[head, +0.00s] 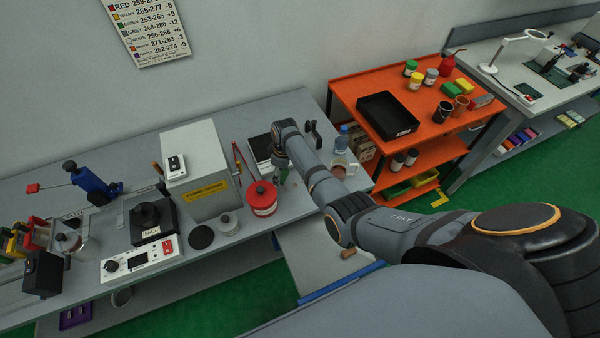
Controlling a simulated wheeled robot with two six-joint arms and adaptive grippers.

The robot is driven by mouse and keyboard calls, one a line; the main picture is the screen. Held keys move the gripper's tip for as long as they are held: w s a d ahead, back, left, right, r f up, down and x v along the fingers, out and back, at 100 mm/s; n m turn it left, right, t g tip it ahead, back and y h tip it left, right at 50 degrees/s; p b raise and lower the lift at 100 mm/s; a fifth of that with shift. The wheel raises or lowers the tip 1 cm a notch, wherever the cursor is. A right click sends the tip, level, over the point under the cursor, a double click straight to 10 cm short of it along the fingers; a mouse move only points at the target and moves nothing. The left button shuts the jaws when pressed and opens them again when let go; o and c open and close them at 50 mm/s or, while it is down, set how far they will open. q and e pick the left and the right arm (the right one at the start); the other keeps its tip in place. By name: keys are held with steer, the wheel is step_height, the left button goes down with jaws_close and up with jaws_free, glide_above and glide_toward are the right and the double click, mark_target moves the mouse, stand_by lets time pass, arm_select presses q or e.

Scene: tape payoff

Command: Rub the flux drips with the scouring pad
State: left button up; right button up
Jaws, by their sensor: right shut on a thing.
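My right arm reaches from the lower right across the right end of the grey bench. My right gripper (281,164) points down there, close to the bench top, and is small and partly hidden by its own wrist. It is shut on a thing. A small green patch (284,175) shows just under the fingertips; it looks like the scouring pad, mostly hidden. I cannot make out the flux drips, nor whether the pad touches the bench (225,258). My left gripper is not in view.
A red tin (262,198) stands just left of the gripper, with a grey box (195,165) beyond it. A dark flat device (260,149) lies behind. A blue-capped bottle (342,140) stands to the right. An orange cart (365,85) with a black tray (388,127) stands past the bench's end.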

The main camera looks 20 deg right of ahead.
steer(key=shift+r+p, duration=0.35)
steer(key=shift+r, duration=0.35)
steer(key=shift+r+p, duration=0.3)
steer(key=shift+p, duration=0.05)
steer(key=shift+w+r+p, duration=0.3)
steer(key=shift+w+r, duration=0.05)
steer(key=shift+r, duration=0.4)
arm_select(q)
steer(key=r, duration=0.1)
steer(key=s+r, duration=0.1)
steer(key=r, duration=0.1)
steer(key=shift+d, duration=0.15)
arm_select(e)
steer(key=shift+s+r, duration=0.2)
steer(key=shift+s, duration=0.1)
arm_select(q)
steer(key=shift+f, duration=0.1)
arm_select(e)
steer(key=shift+w+f, duration=0.15)
steer(key=shift+w, duration=0.05)
steer(key=shift+s, duration=0.1)
